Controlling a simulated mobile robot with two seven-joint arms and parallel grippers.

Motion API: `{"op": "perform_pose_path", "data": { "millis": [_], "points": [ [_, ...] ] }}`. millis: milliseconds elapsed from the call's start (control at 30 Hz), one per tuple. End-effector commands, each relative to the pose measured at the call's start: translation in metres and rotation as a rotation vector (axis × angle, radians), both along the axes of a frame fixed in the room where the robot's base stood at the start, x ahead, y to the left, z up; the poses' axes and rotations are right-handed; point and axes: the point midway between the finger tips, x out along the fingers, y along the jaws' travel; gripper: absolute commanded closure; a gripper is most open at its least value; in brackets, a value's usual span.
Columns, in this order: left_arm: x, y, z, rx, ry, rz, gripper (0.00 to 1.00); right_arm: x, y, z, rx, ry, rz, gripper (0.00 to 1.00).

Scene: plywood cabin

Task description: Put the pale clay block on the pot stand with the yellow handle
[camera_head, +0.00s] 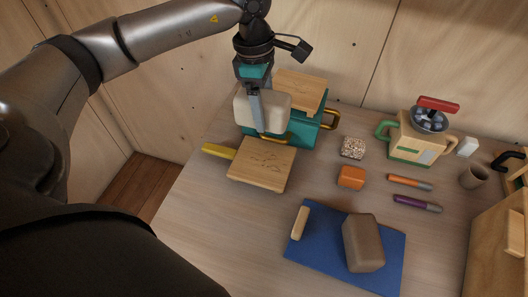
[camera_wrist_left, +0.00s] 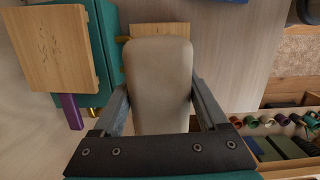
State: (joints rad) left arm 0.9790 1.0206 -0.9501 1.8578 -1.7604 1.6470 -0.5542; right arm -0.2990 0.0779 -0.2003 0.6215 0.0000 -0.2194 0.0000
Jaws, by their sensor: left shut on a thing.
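The pale clay block (camera_head: 278,103) is held between the fingers of my left gripper (camera_head: 260,112), up off the table. In the left wrist view the block (camera_wrist_left: 158,75) sits upright between both fingers. The pot stand with the yellow handle (camera_head: 262,165) is a square wooden board lying on the table, nearer the camera than the block. Its yellow handle (camera_head: 217,151) points left, and its top looks bare. In the left wrist view a strip of wood (camera_wrist_left: 180,28) shows behind the block, which hides most of what lies below. My right gripper is not in view.
A second wooden board (camera_head: 302,88) rests on a teal box (camera_head: 312,130) beside the held block; a purple handle (camera_wrist_left: 70,112) shows at it. A blue mat (camera_head: 330,262) carries a brown block (camera_head: 362,243). An orange block (camera_head: 351,177) and a speckled block (camera_head: 352,147) stand right.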

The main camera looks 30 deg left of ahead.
Motion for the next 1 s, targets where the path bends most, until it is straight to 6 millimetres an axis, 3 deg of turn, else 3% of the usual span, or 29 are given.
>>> {"op": "perform_pose_path", "data": {
  "millis": [100,300,567,833,1000],
  "points": [
    [0.0,0.0,-0.031,-0.001,0.0,-0.001,1.0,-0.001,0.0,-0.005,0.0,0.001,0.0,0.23],
    [0.001,0.0,-0.069,-0.001,-0.003,0.0,1.0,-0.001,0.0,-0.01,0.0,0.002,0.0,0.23],
    [0.001,-0.001,-0.088,-0.002,-0.004,-0.003,1.0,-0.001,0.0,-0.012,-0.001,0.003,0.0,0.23],
    [0.001,0.0,-0.131,-0.002,-0.002,-0.002,1.0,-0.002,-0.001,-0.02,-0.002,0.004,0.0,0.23],
    [0.002,0.0,-0.139,-0.002,-0.005,-0.001,1.0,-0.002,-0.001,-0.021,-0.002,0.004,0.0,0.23]
  ]
}}
